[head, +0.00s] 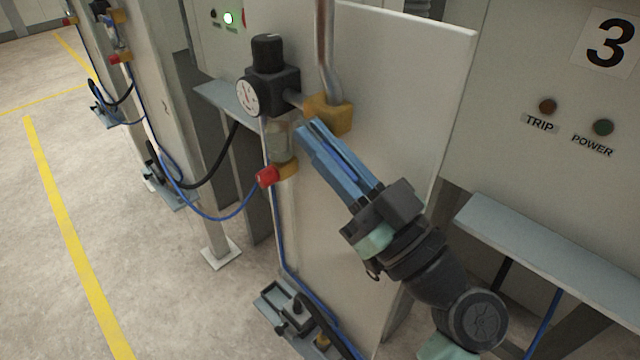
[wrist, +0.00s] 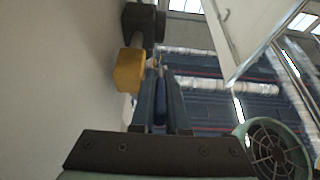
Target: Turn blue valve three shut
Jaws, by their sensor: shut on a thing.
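My gripper (head: 310,132) reaches up and left across the pale panel, with its long blue fingers at the brass-yellow valve body (head: 331,114) under a metal pipe. In the wrist view the valve body (wrist: 129,71) stands just left of the fingertips. There my gripper (wrist: 160,78) is shut on a dark blue valve handle (wrist: 160,106), which lies lengthwise between the fingers. In the head view the fingers mostly hide the handle, so its exact angle is hard to tell.
A black regulator (head: 268,70) with a round gauge (head: 249,96) sits close left of the valve. A red knob (head: 267,177) is below it. A sign reading 3 (head: 609,42) is on the right cabinet. A grey ledge (head: 555,245) juts out at lower right. Floor at left is open.

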